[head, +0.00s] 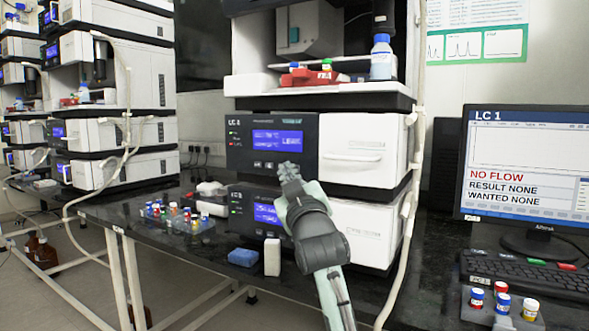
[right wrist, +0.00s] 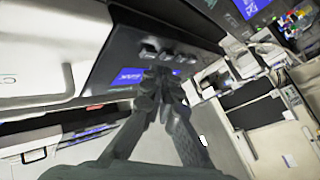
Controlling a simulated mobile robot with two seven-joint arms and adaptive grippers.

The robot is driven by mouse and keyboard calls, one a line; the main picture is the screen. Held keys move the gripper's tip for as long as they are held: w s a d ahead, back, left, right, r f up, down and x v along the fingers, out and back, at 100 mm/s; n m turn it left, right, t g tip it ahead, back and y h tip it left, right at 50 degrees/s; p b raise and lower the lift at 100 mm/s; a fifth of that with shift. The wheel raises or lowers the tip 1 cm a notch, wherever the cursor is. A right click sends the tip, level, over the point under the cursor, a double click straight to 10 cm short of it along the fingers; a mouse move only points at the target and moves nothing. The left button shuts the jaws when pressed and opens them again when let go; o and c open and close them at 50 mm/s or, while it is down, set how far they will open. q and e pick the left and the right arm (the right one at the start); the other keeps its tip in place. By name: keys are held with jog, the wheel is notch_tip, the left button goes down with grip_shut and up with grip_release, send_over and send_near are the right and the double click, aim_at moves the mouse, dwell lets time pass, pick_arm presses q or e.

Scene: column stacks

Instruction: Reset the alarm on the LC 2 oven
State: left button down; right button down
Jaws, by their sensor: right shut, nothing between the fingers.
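My right gripper (head: 289,172) is shut and empty in front of the middle stack, just below the display (head: 278,140) of a module labelled LC 1 (head: 240,124). In the right wrist view its closed fingers (right wrist: 161,72) point at a dark panel with a row of buttons (right wrist: 165,53) and a lit blue display (right wrist: 130,76). I cannot tell whether the fingertips touch the panel. A lower module (head: 365,228) with a blue display is partly hidden by my arm. I can read no LC 2 label; another stack (head: 118,140) stands to the left. My left gripper is not in view.
A rack of vials (head: 172,221), a blue block (head: 243,257) and a white block (head: 272,257) sit on the dark bench. At right, a monitor (head: 525,150) reads LC 1 and NO FLOW. Capped vials (head: 502,302) stand near the keyboard. White tubing hangs beside the stacks.

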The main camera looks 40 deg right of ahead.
jog(key=shift+w+d, duration=0.15)
jog(key=shift+d, duration=0.25)
jog(key=shift+w+d+p, duration=0.2)
jog(key=shift+d+p, duration=0.15)
jog(key=shift+p, duration=0.05)
dwell(0.5)
dwell(0.4)
jog(key=shift+s+a, duration=0.35)
jog(key=shift+a, duration=0.4)
jog(key=a, duration=0.1)
jog(key=s+a, duration=0.1)
jog(key=a, duration=0.1)
jog(key=s+a+p, duration=0.1)
jog(key=shift+a, duration=0.3)
dwell(0.6)
